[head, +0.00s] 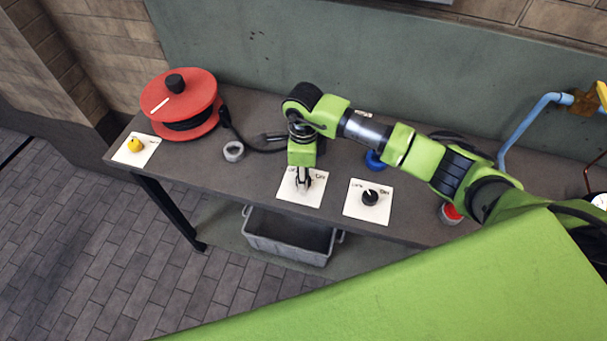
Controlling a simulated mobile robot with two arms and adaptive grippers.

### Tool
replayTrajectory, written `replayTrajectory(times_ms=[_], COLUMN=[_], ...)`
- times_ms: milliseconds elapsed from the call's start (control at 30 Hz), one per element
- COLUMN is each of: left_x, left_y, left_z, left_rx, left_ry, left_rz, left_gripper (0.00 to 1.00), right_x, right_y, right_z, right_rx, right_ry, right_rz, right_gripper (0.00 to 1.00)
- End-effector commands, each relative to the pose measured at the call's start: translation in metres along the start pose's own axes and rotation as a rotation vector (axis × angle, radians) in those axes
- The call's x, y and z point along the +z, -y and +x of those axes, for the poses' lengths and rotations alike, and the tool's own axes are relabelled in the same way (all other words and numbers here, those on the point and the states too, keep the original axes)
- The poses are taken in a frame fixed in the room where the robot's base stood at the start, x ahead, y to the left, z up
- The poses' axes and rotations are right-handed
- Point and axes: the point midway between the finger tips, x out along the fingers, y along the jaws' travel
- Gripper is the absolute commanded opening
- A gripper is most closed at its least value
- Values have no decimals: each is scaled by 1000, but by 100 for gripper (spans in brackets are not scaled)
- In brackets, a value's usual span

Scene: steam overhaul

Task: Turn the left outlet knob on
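Several white cards with knobs lie along the front of the grey table. The middle card (290,196) has labels at its top, partly covered by my gripper. My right gripper (304,185) points down at this card, its fingertips at a small dark knob mostly hidden by them. I cannot tell whether the fingers are closed on it. Right of it, a black knob (370,197) with a pale pointer mark sits on a second card (356,211). A yellow knob (135,145) sits on a card at the table's far left. My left gripper is not in view.
A red cable reel (190,88) stands at the table's back left, beside a tape roll (233,151) and a dark cable. A blue object (374,160) and a red-topped item (451,213) lie right. A grey crate (290,240) is below the table.

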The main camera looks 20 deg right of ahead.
Motion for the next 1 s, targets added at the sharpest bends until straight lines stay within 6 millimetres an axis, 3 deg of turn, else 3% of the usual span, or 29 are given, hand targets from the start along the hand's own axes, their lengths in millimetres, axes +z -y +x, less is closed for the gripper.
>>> replayTrajectory(times_ms=[367, 1000], left_x=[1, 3], left_y=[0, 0], left_z=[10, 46], left_rx=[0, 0], left_ry=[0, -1], left_rz=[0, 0], left_gripper=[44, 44], right_x=[0, 0], right_y=[1, 1], right_z=[1, 1], right_rx=[-3, -3], right_ry=[0, 2], right_rz=[104, 677], right_gripper=[7, 7])
